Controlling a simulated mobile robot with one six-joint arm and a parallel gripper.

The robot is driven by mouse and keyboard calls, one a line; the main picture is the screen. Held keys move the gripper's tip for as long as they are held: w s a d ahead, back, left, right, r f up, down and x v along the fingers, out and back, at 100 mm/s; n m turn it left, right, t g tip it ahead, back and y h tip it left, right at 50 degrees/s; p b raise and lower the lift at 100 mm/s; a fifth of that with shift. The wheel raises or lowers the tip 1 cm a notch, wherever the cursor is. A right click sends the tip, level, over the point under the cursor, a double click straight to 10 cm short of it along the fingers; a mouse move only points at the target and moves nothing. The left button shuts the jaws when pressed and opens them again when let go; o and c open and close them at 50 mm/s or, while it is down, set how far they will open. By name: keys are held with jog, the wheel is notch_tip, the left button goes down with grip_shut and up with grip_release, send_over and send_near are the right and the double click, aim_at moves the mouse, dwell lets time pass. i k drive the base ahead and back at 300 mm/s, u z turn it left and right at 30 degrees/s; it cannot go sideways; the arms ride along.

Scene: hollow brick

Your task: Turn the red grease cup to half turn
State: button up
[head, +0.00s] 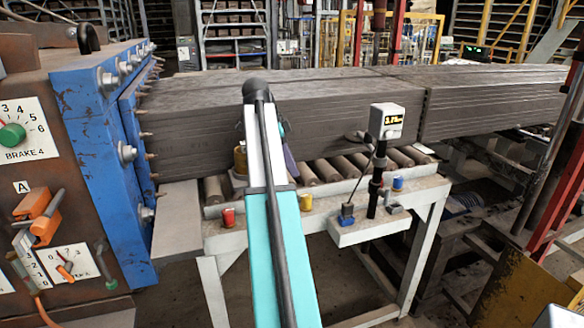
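The red grease cup (228,217) sits on the front face of the pale roller-table frame, near its left end. It is small here, and I cannot read its turn position. A yellow cup (306,201) and a blue cup (397,184) sit farther right along the same frame. My teal and white arm rises from the bottom centre, just right of the red cup, to a dark joint. Nothing is seen touching the red cup.
A long grey clay column (330,105) lies on the rollers (350,165). A blue bolted die plate (98,140) and a brown control panel (50,180) stand at left. A display box (386,121) on a black post rises right of my arm. The space before the red cup looks clear.

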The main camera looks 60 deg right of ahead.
aim_at(228, 214)
jog(key=k, duration=1)
